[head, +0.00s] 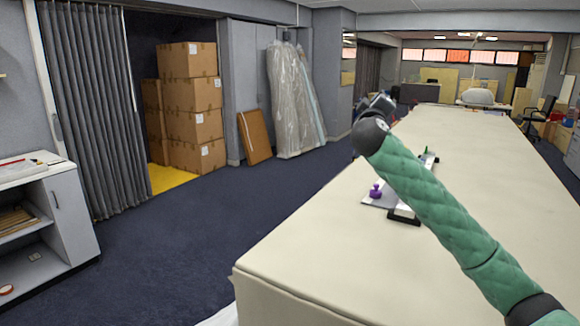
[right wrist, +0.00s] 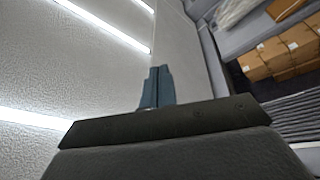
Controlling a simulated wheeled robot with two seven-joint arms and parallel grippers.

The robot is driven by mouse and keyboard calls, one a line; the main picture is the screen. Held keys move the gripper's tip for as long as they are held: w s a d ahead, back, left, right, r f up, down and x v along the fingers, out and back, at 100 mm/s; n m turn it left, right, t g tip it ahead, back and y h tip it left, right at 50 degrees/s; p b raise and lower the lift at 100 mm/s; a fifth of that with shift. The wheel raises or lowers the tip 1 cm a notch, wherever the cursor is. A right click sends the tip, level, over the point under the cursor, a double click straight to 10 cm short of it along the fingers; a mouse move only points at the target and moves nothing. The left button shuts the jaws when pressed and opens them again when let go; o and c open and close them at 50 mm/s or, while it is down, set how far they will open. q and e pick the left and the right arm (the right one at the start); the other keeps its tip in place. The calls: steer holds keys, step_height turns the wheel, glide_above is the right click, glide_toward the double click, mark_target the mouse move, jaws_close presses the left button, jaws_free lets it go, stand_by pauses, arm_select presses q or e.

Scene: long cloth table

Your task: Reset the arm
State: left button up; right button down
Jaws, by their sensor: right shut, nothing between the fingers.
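My right arm, in a green sleeve, comes in from the lower right in the head view and reaches up over the long cream table (head: 330,240). My right gripper (head: 381,102) is at the arm's far end, raised above the table's left edge. In the right wrist view its fingers (right wrist: 157,86) are together, with nothing between them, and point up toward the ceiling. My left gripper is in neither view.
A flat tray-like object with a purple knob (head: 375,191) lies on the table, partly hidden behind my right arm. Stacked cardboard boxes (head: 190,110) and a low cabinet (head: 70,215) stand at left. The near tabletop is clear.

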steer(key=s+a+f+m+g+y, duration=0.1)
steer(key=s+a+f+g+y, duration=0.15)
steer(key=s+f, duration=0.8)
steer(key=s+a+f+m+g+y, duration=0.15)
steer(key=s+f+g, duration=0.25)
steer(key=f, duration=1.4)
steer(key=s+a+f+g+y, duration=0.35)
steer(key=s+f, duration=0.35)
steer(key=f, duration=0.7)
steer(key=s+f+m+g, duration=0.1)
steer(key=s+f+g, duration=0.3)
steer(key=s+f, duration=1.3)
steer(key=s+f+m+g, duration=0.1)
steer(key=s+f+g, duration=0.3)
steer(key=s+f, duration=1.2)
steer(key=s, duration=0.6)
steer(key=shift+s+f+g+y, duration=0.15)
steer(key=shift+f+g+y, duration=0.2)
steer(key=shift+f+g, duration=0.05)
